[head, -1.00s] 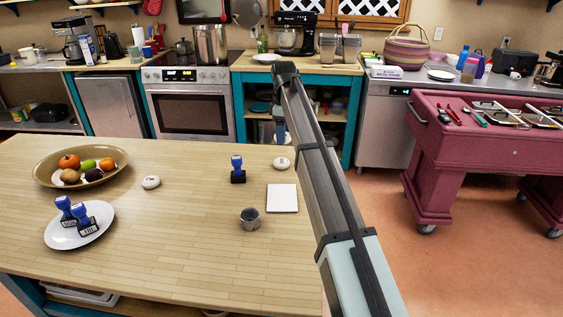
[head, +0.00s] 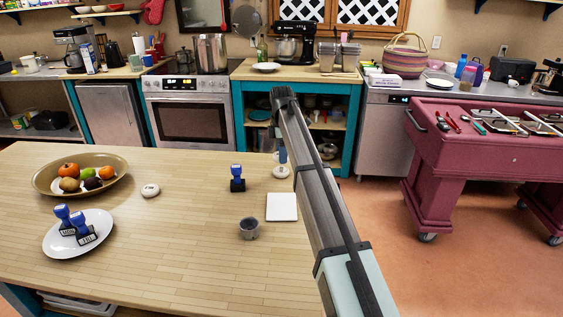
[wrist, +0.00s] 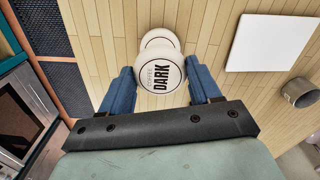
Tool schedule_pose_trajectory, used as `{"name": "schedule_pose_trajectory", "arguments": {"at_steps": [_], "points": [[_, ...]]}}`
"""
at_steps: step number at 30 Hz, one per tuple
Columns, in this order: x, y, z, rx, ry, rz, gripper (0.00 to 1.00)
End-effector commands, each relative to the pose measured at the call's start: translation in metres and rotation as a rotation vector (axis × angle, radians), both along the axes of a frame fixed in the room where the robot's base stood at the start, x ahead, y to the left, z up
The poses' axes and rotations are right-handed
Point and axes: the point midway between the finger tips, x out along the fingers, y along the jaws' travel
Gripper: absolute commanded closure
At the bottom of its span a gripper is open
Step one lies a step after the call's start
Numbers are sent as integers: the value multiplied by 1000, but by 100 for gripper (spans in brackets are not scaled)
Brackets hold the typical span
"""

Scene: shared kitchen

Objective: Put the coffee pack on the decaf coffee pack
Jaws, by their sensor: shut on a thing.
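My gripper (wrist: 160,75) points down over the far edge of the wooden table. It is shut on a round white coffee pack (wrist: 166,72), labelled "COFFEE DARK", between its blue fingers. A second round white pack (wrist: 158,37) lies beyond the held one in the wrist view, partly hidden by it; its label cannot be read. In the head view this pack (head: 281,172) lies on the table, near my gripper's blue finger (head: 282,151). Another round white pack (head: 150,190) lies farther left, label unreadable. Which one is decaf cannot be told.
The table (head: 180,250) also holds a white square (head: 282,207), a grey cup (head: 249,229), a blue-handled stamp (head: 238,180), a plate with stamps (head: 55,243) and a fruit bowl (head: 120,162). The table's middle is clear. A red cart (head: 480,150) stands at right.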

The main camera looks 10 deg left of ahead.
Motion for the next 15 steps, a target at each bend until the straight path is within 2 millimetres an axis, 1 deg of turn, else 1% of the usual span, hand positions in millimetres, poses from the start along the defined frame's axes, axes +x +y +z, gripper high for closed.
{"name": "schedule_pose_trajectory", "arguments": {"at_steps": [5, 10, 12, 15], "points": [[0, 0, -13, 0, 0, -1, 66], [-1, 0, -34, 0, 1, -1, 66], [0, 0, -39, 0, -1, -1, 66], [0, 0, -39, 0, -1, -1, 66]]}}
